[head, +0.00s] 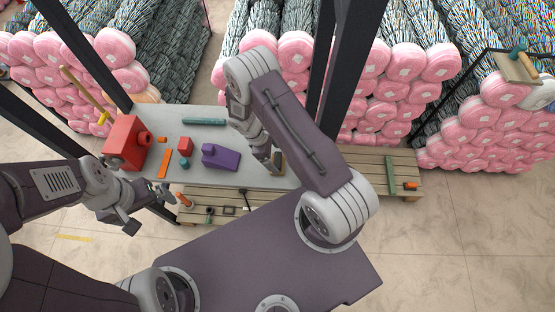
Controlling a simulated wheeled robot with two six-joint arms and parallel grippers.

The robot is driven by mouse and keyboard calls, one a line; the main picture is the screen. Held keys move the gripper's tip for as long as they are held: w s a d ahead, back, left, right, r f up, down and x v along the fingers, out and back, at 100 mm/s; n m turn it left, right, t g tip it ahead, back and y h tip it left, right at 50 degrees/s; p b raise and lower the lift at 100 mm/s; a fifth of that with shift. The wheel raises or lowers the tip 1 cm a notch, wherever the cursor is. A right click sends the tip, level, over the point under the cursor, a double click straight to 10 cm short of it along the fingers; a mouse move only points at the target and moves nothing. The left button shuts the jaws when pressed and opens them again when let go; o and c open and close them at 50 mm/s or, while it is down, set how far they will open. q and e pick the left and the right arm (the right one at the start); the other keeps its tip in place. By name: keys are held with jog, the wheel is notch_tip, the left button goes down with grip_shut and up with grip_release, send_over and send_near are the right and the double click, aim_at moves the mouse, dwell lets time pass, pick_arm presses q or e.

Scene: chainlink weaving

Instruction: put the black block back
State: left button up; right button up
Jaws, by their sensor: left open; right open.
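I cannot clearly make out a black block. A small brown and dark piece (279,161) stands at the right end of the grey table (210,180), beside my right gripper (270,166). Whether it touches the fingers I cannot tell. A small dark square piece (229,211) lies on the low wooden platform in front of the table. My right gripper is open, pointing down over the table's right end, and my arm hides part of that area. My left gripper (128,222) is open and empty, left of and below the table's front edge.
On the table are a red vise (126,143), a purple block (220,156), a red block (185,146), a teal bar (203,121) and an orange bar (164,163). A wooden pallet (375,165) lies to the right. Dark posts and pink-ended mesh rolls (390,65) stand behind.

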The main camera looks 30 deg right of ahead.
jog(key=s+a+r+m+t+y+b, duration=0.1)
jog(key=s+r+m, duration=0.25)
jog(key=r, duration=0.25)
jog(key=s+a+r+m+t+y, duration=0.1)
jog(key=s+a+r+m+y, duration=0.15)
jog(key=r+m, duration=0.3)
jog(key=s+a+r+m+t+y+b, duration=0.1)
jog(key=s+r+m+t, duration=0.2)
jog(key=r, duration=0.4)
pick_arm(q)
notch_tip(320, 180, down, 14)
jog(key=b, duration=1.1)
pick_arm(e)
notch_tip(320, 180, down, 11)
jog(key=g, duration=0.1)
jog(key=shift+d, duration=0.2)
